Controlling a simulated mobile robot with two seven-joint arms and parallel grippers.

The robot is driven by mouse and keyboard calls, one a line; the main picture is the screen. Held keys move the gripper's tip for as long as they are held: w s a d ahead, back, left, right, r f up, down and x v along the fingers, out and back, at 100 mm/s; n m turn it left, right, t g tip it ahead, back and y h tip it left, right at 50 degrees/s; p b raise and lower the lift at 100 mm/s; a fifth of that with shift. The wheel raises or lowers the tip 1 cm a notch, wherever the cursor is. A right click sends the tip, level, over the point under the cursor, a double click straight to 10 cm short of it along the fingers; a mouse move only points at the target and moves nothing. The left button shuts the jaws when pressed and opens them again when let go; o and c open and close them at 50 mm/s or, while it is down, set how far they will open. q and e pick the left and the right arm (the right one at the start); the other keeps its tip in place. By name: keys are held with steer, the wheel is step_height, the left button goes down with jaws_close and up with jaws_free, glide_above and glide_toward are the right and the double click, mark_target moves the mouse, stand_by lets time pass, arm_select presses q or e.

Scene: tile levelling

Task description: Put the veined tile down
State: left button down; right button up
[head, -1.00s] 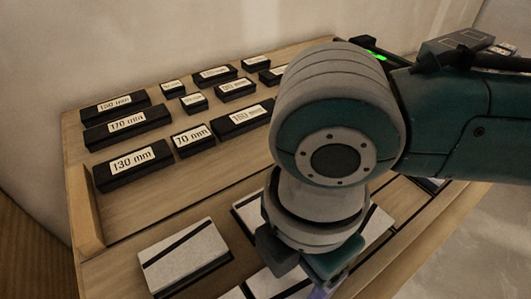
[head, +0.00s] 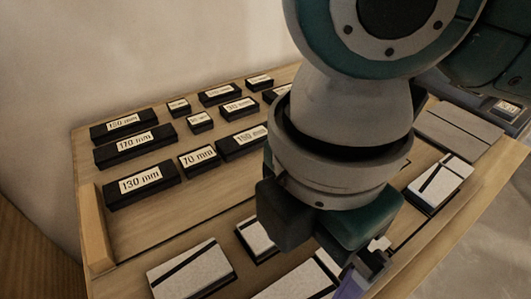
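Several pale tiles with a dark stripe lie on the wooden board: one at the front left (head: 190,270), one partly behind my gripper (head: 258,238), one at the bottom edge (head: 305,280) and one at the right (head: 440,182). I cannot tell which of them is the veined tile. My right gripper (head: 362,272) reaches down from the upper right over the front tiles. A purple part and a small dark and white part show at its tip, cut by the bottom edge. Its fingers and anything between them are not clear. My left gripper is out of view.
Black blocks with millimetre labels, such as the 130 mm block (head: 140,186) and the 70 mm block (head: 199,158), stand in rows on the wooden board (head: 150,232). A grey slab (head: 458,132) lies at the right. A wall rises behind.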

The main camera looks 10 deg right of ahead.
steer(key=s+a+r+m+t+y, duration=0.1)
steer(key=s+a+r+m+y, duration=0.25)
steer(key=a+m, duration=0.25)
steer(key=s+d+f+m+t+h, duration=0.1)
steer(key=s+d+f+m, duration=0.1)
steer(key=d+m, duration=0.5)
steer(key=s+d+f+m+t+h, duration=0.1)
steer(key=s+d+f+m+h, duration=0.1)
steer(key=d+m, duration=0.5)
steer(key=d, duration=0.2)
steer(key=shift+s+d+f+t, duration=0.3)
steer(key=shift+f, duration=0.05)
